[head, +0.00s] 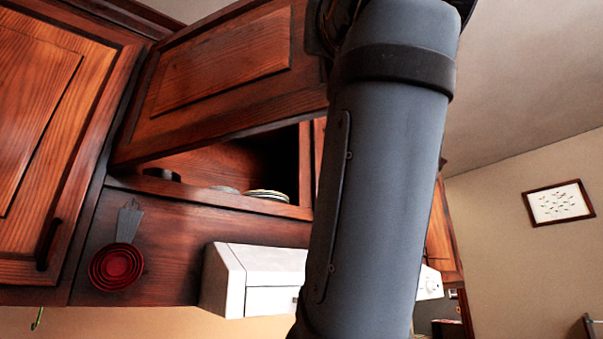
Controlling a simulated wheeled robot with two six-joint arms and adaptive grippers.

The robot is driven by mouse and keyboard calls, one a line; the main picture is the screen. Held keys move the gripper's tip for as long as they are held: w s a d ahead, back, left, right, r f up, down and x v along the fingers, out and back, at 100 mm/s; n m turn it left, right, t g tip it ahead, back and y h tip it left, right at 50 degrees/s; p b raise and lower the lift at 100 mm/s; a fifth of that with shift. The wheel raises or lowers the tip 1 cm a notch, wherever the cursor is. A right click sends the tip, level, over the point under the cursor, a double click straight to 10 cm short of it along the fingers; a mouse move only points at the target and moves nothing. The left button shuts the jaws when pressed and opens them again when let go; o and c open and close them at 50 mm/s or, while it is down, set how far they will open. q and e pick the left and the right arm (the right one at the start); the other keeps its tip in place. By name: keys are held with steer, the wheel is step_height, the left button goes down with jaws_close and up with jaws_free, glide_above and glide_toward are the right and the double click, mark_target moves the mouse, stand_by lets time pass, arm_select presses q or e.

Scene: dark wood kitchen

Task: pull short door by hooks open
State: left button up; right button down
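The short door (220,72) is a reddish-brown wood panel on the upper cabinet above the white range hood. It stands open at an angle, and the cabinet's dark inside shows below its lower edge. Stacked plates (267,195) and a dark round item (160,174) sit on the cabinet floor. One of my arms rises through the middle of the view and covers the right end of the door and opening. No gripper fingers show, and any contact with the door is hidden or out of frame. I cannot make out door hooks.
A tall closed cabinet door (45,120) with a dark handle (48,244) is at left. Red measuring cups (116,266) hang on the panel beside it. The white range hood (262,275) juts out below. A framed picture (558,203) hangs on the right wall.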

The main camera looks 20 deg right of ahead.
steer(key=shift+r, duration=0.1)
steer(key=c, duration=1.6)
jaws_free()
steer(key=shift+o, duration=0.9)
steer(key=shift+w+a, duration=0.1)
steer(key=shift+a, duration=0.1)
steer(key=shift+s+d, duration=0.15)
steer(key=shift+s, duration=0.1)
steer(key=shift+d+r, duration=0.1)
steer(key=shift+r, duration=4.9)
